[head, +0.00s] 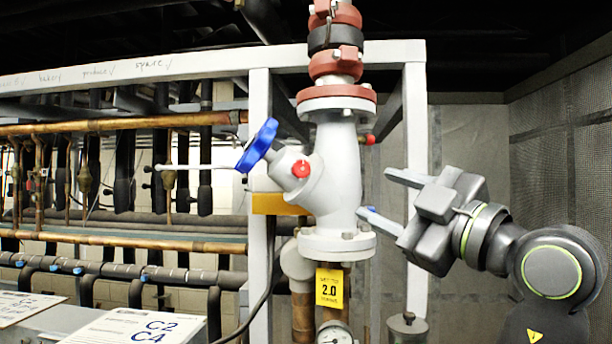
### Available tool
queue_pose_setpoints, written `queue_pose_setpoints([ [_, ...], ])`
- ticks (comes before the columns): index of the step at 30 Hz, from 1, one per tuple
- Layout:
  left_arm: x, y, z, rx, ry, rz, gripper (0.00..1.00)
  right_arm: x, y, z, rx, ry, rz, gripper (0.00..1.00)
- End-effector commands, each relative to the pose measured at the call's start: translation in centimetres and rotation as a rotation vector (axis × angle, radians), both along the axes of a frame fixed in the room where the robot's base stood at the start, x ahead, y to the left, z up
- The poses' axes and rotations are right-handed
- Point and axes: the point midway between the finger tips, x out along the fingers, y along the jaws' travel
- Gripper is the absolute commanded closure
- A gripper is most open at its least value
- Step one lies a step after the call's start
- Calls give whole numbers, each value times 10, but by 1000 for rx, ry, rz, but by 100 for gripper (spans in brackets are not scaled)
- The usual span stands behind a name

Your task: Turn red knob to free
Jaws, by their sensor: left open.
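A small round red knob (301,169) sits on the side branch of a large grey valve body (338,165), facing me. A blue handwheel (257,145) is at the upper left end of the same branch. My left gripper (375,192) is right of the valve, with its arm showing at the right of the picture. Its two fingers are spread apart, point left toward the valve body, and hold nothing. The lower fingertip appears close to the valve's lower right side; I cannot tell whether it touches. The knob is unobstructed. My right gripper is not in view.
A white frame post (259,290) stands left of the valve, another (415,120) behind the gripper. A yellow tag (329,288) and a gauge (335,334) are below. Copper pipes (120,243) run at left. A mesh wall (560,130) is at right.

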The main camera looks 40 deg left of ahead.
Motion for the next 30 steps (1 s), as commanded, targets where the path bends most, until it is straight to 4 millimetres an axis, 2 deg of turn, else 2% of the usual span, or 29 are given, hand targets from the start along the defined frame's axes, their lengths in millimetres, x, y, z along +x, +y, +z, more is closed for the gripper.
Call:
queue_pose_setpoints([
  [5,-2,11,1,-18,3,27,48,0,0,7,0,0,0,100],
  [8,0,25,7,-16,3,27,48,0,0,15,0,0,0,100],
  [21,12,100,27,-13,3,26,48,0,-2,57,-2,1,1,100],
  [30,19,145,38,-14,4,24,48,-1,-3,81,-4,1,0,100],
])
